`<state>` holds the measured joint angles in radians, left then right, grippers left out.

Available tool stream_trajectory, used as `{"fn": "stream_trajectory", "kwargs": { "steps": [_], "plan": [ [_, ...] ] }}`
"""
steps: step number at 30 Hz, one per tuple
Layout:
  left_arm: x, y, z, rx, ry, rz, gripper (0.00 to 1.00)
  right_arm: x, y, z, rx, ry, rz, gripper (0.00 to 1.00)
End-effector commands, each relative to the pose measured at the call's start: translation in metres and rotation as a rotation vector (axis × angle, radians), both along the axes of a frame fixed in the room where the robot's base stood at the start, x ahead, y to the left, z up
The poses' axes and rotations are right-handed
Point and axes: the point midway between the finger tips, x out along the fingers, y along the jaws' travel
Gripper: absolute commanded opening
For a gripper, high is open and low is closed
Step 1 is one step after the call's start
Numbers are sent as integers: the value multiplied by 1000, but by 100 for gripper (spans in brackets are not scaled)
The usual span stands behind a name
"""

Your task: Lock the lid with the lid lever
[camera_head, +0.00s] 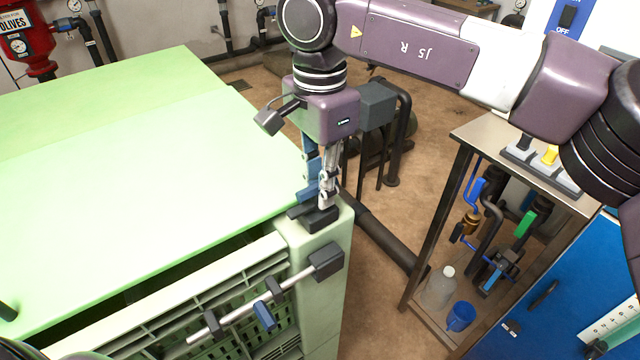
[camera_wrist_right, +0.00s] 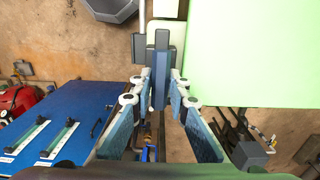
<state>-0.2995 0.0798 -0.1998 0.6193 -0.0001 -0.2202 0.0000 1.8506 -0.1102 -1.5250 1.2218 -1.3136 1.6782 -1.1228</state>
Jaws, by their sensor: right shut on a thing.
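The pale green lid (camera_head: 150,190) covers the top of a large green box in the head view. A dark gap shows under its front edge. The lid lever (camera_head: 316,217), with a dark base, stands at the box's front right corner. My right gripper (camera_head: 325,190) points down onto it and is shut on it. The right wrist view shows the grey-blue lever (camera_wrist_right: 160,70) between the fingertips (camera_wrist_right: 161,82), beside the green lid edge. The fingers hide part of the lever in the head view. My left gripper is not in view.
A rod with a dark end block (camera_head: 326,259) and blue clip crosses the box's slatted front. A blue cabinet (camera_head: 545,290) stands at right. Brown floor lies between.

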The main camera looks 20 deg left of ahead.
Motion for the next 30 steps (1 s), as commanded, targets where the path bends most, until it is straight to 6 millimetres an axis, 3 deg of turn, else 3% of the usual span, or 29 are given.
{"fn": "stream_trajectory", "kwargs": {
  "steps": [11,30],
  "plan": [
    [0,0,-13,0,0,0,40,0,0,-1,4,0,-149,0],
    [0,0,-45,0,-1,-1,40,-2,-1,-1,3,-1,-742,0]
  ]
}}
